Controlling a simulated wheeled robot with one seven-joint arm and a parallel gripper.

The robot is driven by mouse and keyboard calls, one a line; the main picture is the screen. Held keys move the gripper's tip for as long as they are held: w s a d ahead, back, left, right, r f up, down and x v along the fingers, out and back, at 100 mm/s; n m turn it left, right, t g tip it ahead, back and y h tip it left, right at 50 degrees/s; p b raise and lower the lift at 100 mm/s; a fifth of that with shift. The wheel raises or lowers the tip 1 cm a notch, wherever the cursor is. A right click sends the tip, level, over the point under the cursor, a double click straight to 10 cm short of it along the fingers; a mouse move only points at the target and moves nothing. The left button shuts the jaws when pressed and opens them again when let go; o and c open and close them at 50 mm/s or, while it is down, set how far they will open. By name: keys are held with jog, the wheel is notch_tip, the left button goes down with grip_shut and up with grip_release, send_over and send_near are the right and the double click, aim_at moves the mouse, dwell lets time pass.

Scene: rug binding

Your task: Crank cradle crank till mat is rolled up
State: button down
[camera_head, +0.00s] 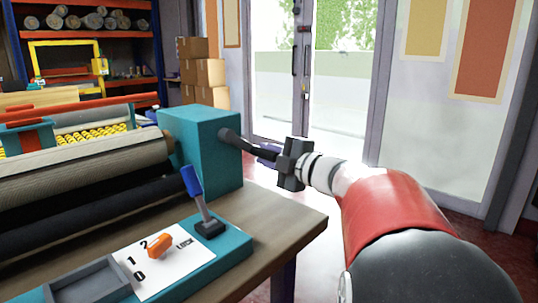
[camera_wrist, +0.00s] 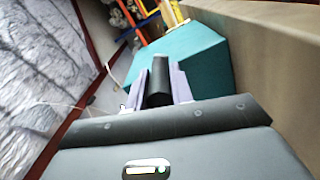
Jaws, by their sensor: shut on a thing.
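The cradle is a teal machine on a wooden table, and its end housing (camera_head: 210,145) stands at the table's right. A dark crank (camera_head: 240,143) sticks out from the housing's right side. My gripper (camera_head: 285,158) is at the crank's outer end. In the wrist view, my gripper (camera_wrist: 158,88) has its two pale fingers closed around the black crank handle (camera_wrist: 158,80), with the teal housing (camera_wrist: 190,58) just beyond. The mat (camera_head: 90,168) is a beige roll lying across the cradle, left of the housing. How much of it is wound cannot be told.
A blue lever (camera_head: 192,183) and an orange knob (camera_head: 159,246) on a white lock panel (camera_head: 180,258) sit at the table's front. A grey tray (camera_head: 90,284) lies beside them. Cardboard boxes (camera_head: 205,75) and shelves stand behind. Glass doors (camera_head: 330,75) are at the back.

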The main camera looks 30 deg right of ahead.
jog(key=c, duration=1.2)
grip_release()
jog(key=shift+c, duration=0.2)
jog(key=shift+v, duration=3.85)
